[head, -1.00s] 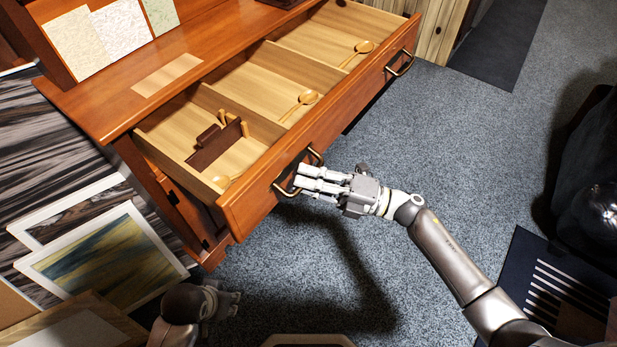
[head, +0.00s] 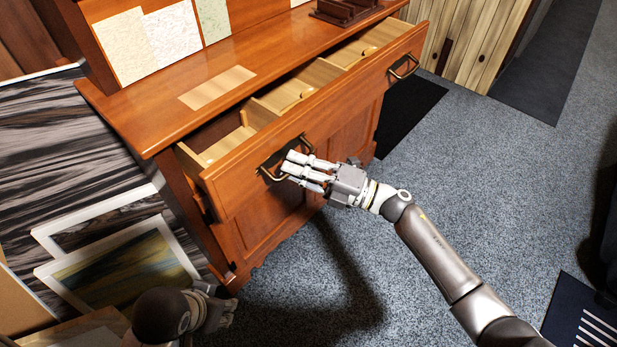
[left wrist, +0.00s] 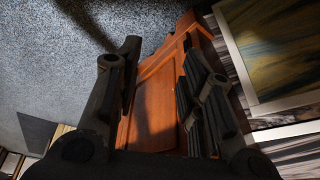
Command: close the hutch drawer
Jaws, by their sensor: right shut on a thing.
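The hutch drawer (head: 330,110) is a wide wooden drawer under the hutch top (head: 215,85), partly pulled out. It has two metal handles; the far one (head: 404,67) is free. My right gripper (head: 292,168) is at the near handle (head: 272,172), shut on it at the drawer front. My left gripper (head: 218,308) hangs low at the lower left, touching nothing. In the left wrist view its fingers (left wrist: 163,85) are apart and empty, with the hutch side (left wrist: 152,110) beyond.
Framed pictures (head: 120,265) lean against the dark striped panel at the left. A dark organizer (head: 345,10) stands on the hutch top. Grey carpet (head: 470,160) in front and to the right is open. A dark mat (head: 590,320) lies at the lower right.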

